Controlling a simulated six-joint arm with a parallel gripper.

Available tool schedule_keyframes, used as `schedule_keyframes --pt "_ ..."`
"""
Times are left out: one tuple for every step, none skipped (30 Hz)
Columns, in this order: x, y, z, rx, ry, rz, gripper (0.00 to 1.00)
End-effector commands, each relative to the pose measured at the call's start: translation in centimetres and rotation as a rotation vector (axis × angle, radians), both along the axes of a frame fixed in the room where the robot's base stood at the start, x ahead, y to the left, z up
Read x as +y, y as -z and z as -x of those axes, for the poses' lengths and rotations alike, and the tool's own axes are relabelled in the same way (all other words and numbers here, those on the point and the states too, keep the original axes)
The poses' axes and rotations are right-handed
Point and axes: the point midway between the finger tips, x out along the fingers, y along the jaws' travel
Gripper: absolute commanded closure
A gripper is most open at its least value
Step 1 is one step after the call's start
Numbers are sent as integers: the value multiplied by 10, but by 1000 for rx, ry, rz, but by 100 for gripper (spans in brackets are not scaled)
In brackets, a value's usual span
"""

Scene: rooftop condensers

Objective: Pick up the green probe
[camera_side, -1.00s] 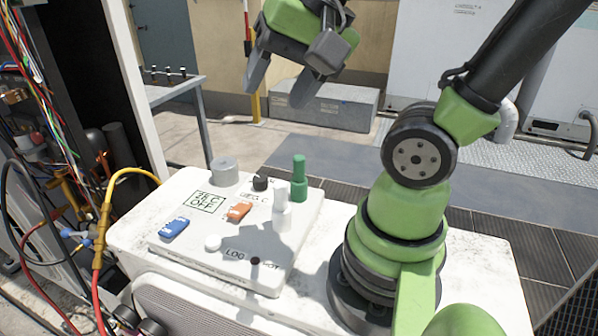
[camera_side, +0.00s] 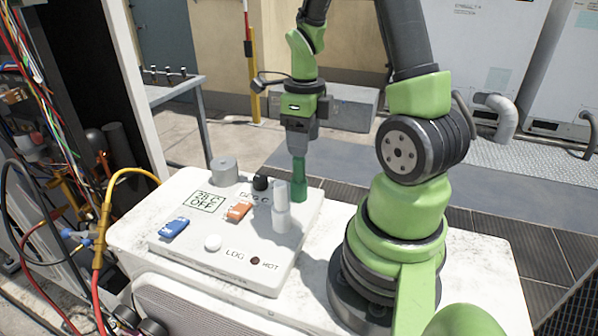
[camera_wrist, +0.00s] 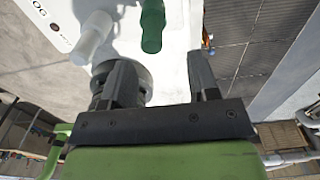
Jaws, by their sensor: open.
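The green probe (camera_side: 299,186) stands upright at the back right of the white control box, behind the white probe (camera_side: 281,210). In the side view my gripper (camera_side: 298,152) points down right at the green probe's top. In the wrist view the green probe (camera_wrist: 152,26) lies ahead of the fingertips, in line with the gap between them. My gripper (camera_wrist: 160,75) is open, with nothing between its fingers. The white probe (camera_wrist: 91,38) shows left of it there. The side view hides the exact gap between fingers and probe.
The control box (camera_side: 190,253) carries a grey cylinder (camera_side: 224,171), a black knob (camera_side: 261,183), an orange switch (camera_side: 239,211), a blue switch (camera_side: 174,228) and a white button (camera_side: 212,242). Wires and a yellow hose (camera_side: 107,205) hang at left. The space right of the green probe is clear.

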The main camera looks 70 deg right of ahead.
Motion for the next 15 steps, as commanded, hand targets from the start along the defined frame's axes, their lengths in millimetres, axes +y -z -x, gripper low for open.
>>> schedule_keyframes --pt "1 6 1 4 -1 -3 45" --pt "1 9 0 3 -1 -3 45" --pt "1 12 0 2 -1 -2 45" --pt "1 13 0 1 -1 -2 45" --pt "1 15 0 1 -2 -1 45" --pt "2 17 -1 1 -2 -1 45" --pt "2 20 -1 2 -3 -2 45" --pt "3 23 -2 3 -5 -3 45" --pt "5 29 -3 4 -5 -3 45" --pt "6 33 -3 5 -4 -4 45" --pt "7 38 -5 5 -5 -5 45" --pt "9 44 -6 5 -5 -4 45" --pt "10 48 -7 5 -6 -4 45" --pt "9 52 -7 3 -4 -4 45" --pt "9 56 -6 3 -3 -4 45"
